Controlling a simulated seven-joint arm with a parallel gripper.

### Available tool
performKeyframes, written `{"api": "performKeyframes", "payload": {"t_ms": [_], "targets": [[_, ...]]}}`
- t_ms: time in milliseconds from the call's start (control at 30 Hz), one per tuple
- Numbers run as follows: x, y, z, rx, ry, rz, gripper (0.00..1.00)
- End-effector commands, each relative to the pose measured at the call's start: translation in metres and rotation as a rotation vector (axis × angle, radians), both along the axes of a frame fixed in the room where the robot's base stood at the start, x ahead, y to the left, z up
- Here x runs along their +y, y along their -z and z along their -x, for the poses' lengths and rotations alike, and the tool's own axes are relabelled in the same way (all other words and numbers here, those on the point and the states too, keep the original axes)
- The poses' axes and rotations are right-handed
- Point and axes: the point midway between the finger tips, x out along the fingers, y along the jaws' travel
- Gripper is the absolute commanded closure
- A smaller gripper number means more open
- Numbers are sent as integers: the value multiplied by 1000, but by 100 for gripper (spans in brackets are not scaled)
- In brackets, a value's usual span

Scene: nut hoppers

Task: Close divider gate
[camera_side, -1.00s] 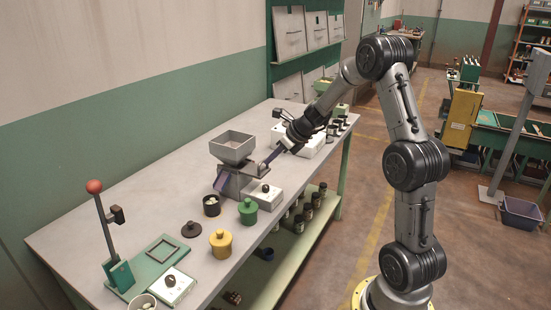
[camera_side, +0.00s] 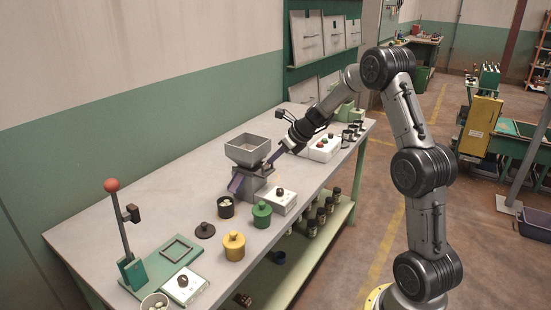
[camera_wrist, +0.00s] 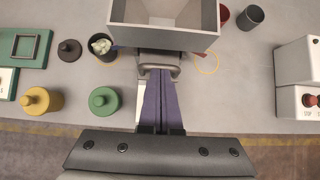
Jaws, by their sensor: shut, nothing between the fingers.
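A grey hopper (camera_side: 248,149) stands on a grey base on the bench; it fills the top middle of the wrist view (camera_wrist: 165,36). A grey loop-shaped handle (camera_wrist: 160,70), which looks like the divider gate's, shows just below the hopper's near wall in the wrist view. The gate plate is mostly hidden under the hopper. My gripper (camera_side: 272,159) is at the hopper's right side in the side view. Its purple fingers are together and empty, with their tips (camera_wrist: 160,75) at the handle. I cannot tell whether they touch it.
A white control box (camera_side: 280,202), a dark cup with pale contents (camera_side: 226,208), a green canister (camera_side: 262,215) and a yellow canister (camera_side: 234,247) stand near the hopper. A white box with red buttons (camera_side: 324,148) stands further back. Bare bench lies left of the hopper.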

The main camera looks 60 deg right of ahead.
Motion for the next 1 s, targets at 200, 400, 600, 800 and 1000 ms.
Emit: {"api": "performKeyframes", "payload": {"t_ms": [200,400,600,800,1000], "targets": [[0,-6,27,-1,4,0,100],[-1,-34,60,-4,2,4,100],[0,-64,85,-3,1,3,100],[0,-81,100,0,1,1,100],[24,-99,90,-21,-57,21,100]]}}
